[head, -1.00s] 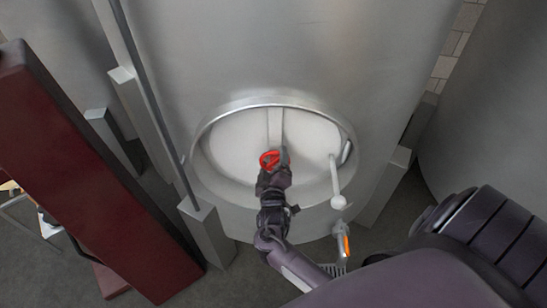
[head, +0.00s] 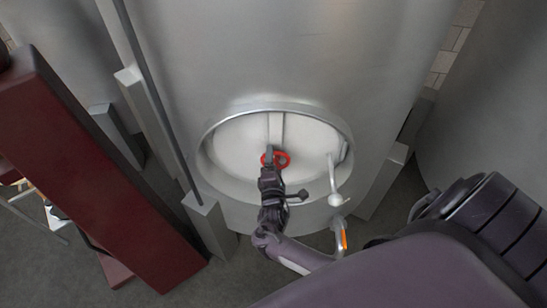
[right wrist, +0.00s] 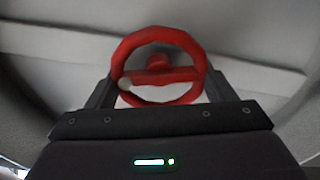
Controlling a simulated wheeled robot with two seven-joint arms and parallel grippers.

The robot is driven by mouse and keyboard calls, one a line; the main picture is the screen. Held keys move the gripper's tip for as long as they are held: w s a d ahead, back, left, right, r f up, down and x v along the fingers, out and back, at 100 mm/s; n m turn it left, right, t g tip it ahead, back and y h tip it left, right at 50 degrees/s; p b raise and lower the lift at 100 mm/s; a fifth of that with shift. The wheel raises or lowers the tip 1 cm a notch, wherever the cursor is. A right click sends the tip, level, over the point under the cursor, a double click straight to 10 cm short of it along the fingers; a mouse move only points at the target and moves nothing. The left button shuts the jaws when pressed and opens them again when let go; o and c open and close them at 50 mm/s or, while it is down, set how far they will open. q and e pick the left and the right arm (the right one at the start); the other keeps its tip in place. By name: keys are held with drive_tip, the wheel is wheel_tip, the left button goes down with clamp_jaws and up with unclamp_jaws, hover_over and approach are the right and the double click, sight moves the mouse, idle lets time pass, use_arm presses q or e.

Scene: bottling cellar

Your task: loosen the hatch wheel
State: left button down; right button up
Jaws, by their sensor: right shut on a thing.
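The hatch wheel (head: 284,160) is a small red handwheel at the middle of the round pale hatch (head: 235,145), low on the steel tank. My right gripper (head: 269,157) reaches it from below and covers its left part in the head view. In the right wrist view the red wheel (right wrist: 158,63) stands between the two dark fingers (right wrist: 160,90), with its crossbar nearly level. The right gripper is shut on the wheel. My left gripper is not in view.
A white-ended lever (head: 334,182) stands at the hatch's right side. Below it is a metal fitting with an orange part (head: 344,240). A dark red beam (head: 105,180) slants across the left. Grey tank legs (head: 208,222) flank the hatch.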

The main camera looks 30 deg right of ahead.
drive_tip(key=shift+d+n+p, duration=0.15)
drive_tip(key=shift+n+p, duration=0.2)
drive_tip(key=shift+n, duration=0.95)
drive_tip(key=o, duration=1)
drive_tip(key=shift+s, duration=0.1)
drive_tip(key=b+v, duration=0.1)
drive_tip(key=v, duration=0.6)
drive_tip(key=shift+s+a, duration=0.25)
